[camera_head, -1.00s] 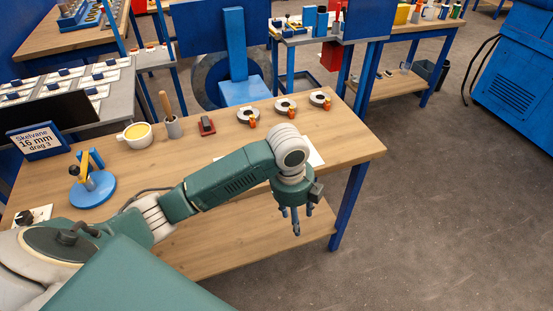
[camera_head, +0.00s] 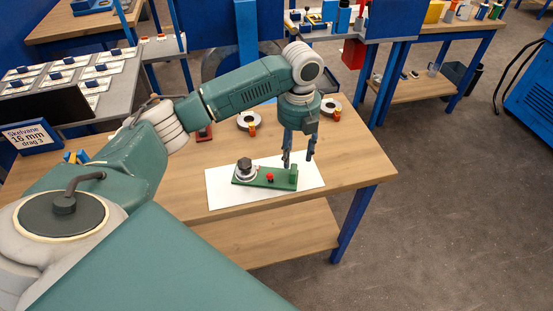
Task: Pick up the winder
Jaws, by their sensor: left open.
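A green-based device (camera_head: 266,180), which looks like the winder, lies on a white sheet (camera_head: 226,195) on the wooden table. It has a grey and black round part at its left end, a small red knob in the middle and a green upright block at its right end. My left gripper (camera_head: 298,158) points down with its fingers apart and empty, over the right end of the device. I cannot tell the exact height between them. My right gripper is not in view.
Ring-shaped grey parts with orange clips (camera_head: 249,121) stand at the back of the table (camera_head: 352,165). A red block (camera_head: 204,134) sits left of them, partly behind my arm. A sign (camera_head: 33,136) stands at the far left. The front right of the table is clear.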

